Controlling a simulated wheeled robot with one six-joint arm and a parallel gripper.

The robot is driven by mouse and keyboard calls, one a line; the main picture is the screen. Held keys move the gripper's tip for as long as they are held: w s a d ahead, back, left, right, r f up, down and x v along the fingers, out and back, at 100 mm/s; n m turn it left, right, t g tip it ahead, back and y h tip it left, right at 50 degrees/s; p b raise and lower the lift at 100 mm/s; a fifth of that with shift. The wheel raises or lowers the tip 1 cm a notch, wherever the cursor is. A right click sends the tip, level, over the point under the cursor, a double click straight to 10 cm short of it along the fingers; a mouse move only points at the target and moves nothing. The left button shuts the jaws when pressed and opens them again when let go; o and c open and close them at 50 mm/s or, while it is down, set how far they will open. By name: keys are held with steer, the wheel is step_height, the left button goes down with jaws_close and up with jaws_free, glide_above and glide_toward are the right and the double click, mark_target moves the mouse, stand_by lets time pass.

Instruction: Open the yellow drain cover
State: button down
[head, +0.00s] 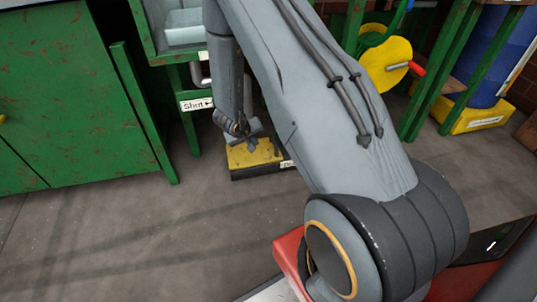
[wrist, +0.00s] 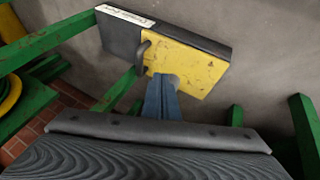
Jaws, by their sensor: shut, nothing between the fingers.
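The yellow drain cover (head: 262,156) lies on a low dark box (head: 262,172) on the floor, under the green frame. In the wrist view the cover (wrist: 195,68) lies flat over the yellow part of the box, and a dark loop handle (wrist: 142,55) stands at its left edge. A white label (wrist: 124,17) is on the dark part of the box. My gripper (wrist: 162,82) is shut and empty, its fingertips over the near edge of the cover, just right of the handle. I cannot tell whether they touch it. In the head view my wrist hides part of the cover.
A green cabinet (head: 70,100) stands at the left and green frame legs (head: 190,130) stand beside the box. A yellow wheel (head: 385,65) with a red knob and a blue barrel (head: 500,55) are at the right. The grey floor (head: 130,240) in front is clear.

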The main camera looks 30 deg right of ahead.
steer(key=f, duration=0.2)
steer(key=b, duration=0.5)
glide_toward(271, 159)
steer(key=w, duration=0.3)
steer(key=shift+w+a+r, duration=0.15)
steer(key=shift+w+r, duration=0.05)
steer(key=shift+w, duration=0.05)
steer(key=d, duration=0.1)
steer(key=d+f+b, duration=0.1)
steer(key=d, duration=0.1)
steer(key=shift+d, duration=0.1)
steer(key=shift+d+f+b, duration=0.1)
steer(key=shift+d+b, duration=0.4)
steer(key=shift+d, duration=0.05)
steer(key=shift+s+d, duration=0.1)
